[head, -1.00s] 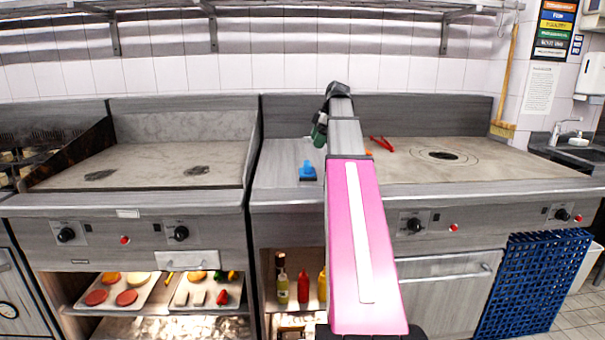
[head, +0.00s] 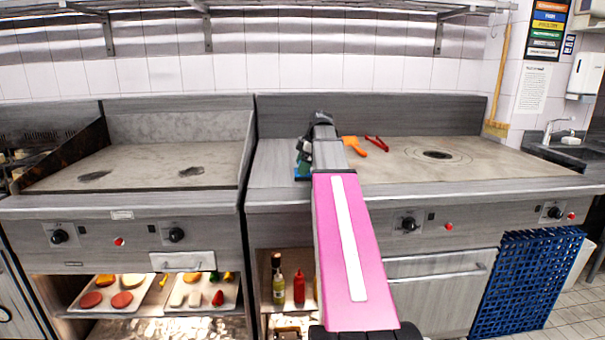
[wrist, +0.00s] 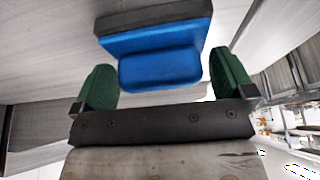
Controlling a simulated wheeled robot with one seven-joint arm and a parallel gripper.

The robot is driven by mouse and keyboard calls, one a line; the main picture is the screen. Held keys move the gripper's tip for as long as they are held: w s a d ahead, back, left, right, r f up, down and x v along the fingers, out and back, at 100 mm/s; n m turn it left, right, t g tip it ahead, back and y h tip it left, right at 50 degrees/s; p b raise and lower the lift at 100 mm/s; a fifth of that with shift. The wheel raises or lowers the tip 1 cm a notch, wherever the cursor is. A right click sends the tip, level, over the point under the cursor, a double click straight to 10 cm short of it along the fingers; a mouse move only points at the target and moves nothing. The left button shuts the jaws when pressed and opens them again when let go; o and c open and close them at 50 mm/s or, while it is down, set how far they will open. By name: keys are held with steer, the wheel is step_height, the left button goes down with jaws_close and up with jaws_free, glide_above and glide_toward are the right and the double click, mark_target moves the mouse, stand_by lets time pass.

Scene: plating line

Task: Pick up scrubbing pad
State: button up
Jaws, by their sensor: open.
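The scrubbing pad is blue with a dark grey layer. It lies on the counter between the two cooktops. In the head view only a small blue part of the scrubbing pad (head: 302,177) shows past my gripper (head: 304,155), which hides the rest. In the wrist view the scrubbing pad (wrist: 155,45) is at the top centre, with its blue grip part between the green fingers. My gripper (wrist: 164,82) is open, one finger on each side of that part. A small gap shows at each finger, so it is not gripped.
An orange tool (head: 354,145) and red tongs (head: 377,143) lie just right of my gripper. A griddle (head: 140,165) stands to the left and a flat cooktop (head: 470,175) to the right. A low backsplash (head: 400,115) runs behind.

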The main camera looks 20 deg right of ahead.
steer(key=shift+c, duration=0.3)
steer(key=c, duration=0.6)
steer(key=shift+o, duration=0.2)
steer(key=shift+r, duration=0.2)
steer(key=shift+r, duration=0.65)
step_height(320, 180, up, 3)
steer(key=shift+f, duration=0.1)
steer(key=s+a+r, duration=0.3)
steer(key=a+r, duration=0.3)
steer(key=a, duration=0.5)
steer(key=shift+a+r, duration=0.15)
steer(key=shift+r, duration=0.15)
